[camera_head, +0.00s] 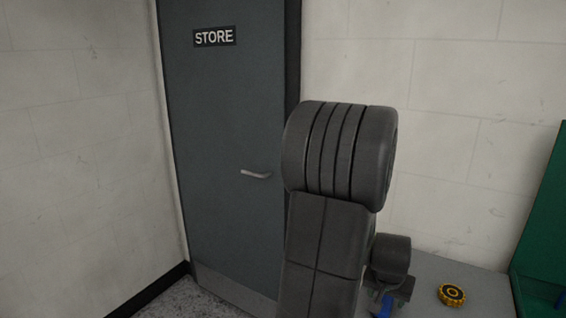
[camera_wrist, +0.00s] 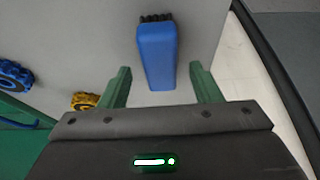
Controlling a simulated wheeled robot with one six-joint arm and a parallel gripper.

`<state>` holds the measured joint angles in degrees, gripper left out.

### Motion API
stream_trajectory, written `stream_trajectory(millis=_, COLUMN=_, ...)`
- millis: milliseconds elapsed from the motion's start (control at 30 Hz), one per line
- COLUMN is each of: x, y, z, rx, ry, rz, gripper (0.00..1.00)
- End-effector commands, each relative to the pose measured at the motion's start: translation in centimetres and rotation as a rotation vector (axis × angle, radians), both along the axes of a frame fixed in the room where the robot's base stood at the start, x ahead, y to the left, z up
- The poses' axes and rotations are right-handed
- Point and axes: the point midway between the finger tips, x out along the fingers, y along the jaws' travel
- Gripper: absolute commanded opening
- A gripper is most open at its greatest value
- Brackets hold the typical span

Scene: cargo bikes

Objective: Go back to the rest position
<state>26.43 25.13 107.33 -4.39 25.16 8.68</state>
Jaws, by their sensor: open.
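My gripper (camera_wrist: 160,70) is open, with its two green fingers apart. A blue brush (camera_wrist: 158,52) with black bristles at its far end shows between the fingers in the wrist view, with a gap on both sides. It appears to lie on the grey bench top; the height of the fingers above it is hard to judge. In the head view my arm stands in the middle and hides most of my gripper; a bit of blue (camera_head: 385,302) shows at its lower end.
A yellow and black knobbed wheel (camera_head: 452,294) lies on the grey bench top (camera_head: 430,265), right of my arm. A blue toothed wheel (camera_wrist: 12,76) is at left in the wrist view. A green panel (camera_head: 545,230) stands at right. A grey STORE door (camera_head: 225,120) is behind.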

Motion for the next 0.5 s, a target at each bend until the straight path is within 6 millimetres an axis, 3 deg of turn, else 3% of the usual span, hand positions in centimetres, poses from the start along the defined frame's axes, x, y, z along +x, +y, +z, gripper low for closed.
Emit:
stream_trajectory(millis=300, x=1.2, y=-0.7, z=-3.6, rx=0.0, ry=0.002, rz=0.0, gripper=0.58)
stream_trajectory(millis=500, x=1.3, y=-0.8, z=-3.5, rx=-0.001, ry=-0.001, rz=0.0, gripper=0.58)
